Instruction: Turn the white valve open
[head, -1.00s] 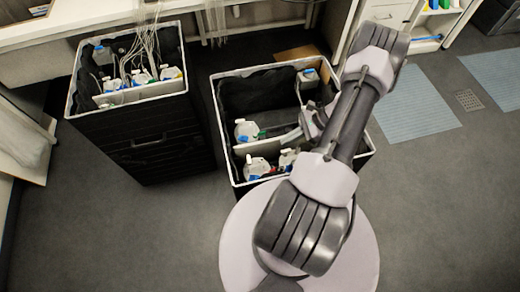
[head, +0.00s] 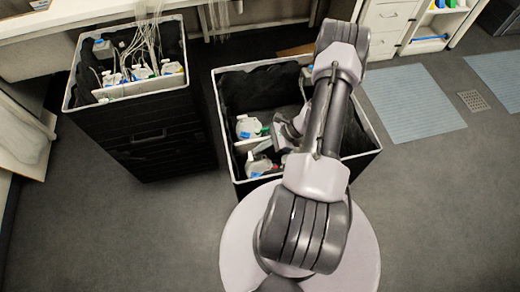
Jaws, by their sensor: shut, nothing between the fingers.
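I cannot pick out a white valve for certain in the head view. White bottles with blue labels stand inside the right black bin (head: 369,128). One bottle (head: 249,127) is by the bin's left wall, with a small green part beside it. Another bottle (head: 258,165) is at the near left, beside a pale divider. My gripper (head: 283,132) is inside the bin's outline, just right of the upper bottle. It is shut and empty. Whether it touches anything is unclear. My arm hides the middle and right of the bin.
A second black bin (head: 150,135) stands at the left, with white bottles and a bundle of pale tubes hanging into it. A white bench runs along the back. White drawers (head: 388,18) stand at the back right. Blue mats (head: 412,103) lie on open floor at the right.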

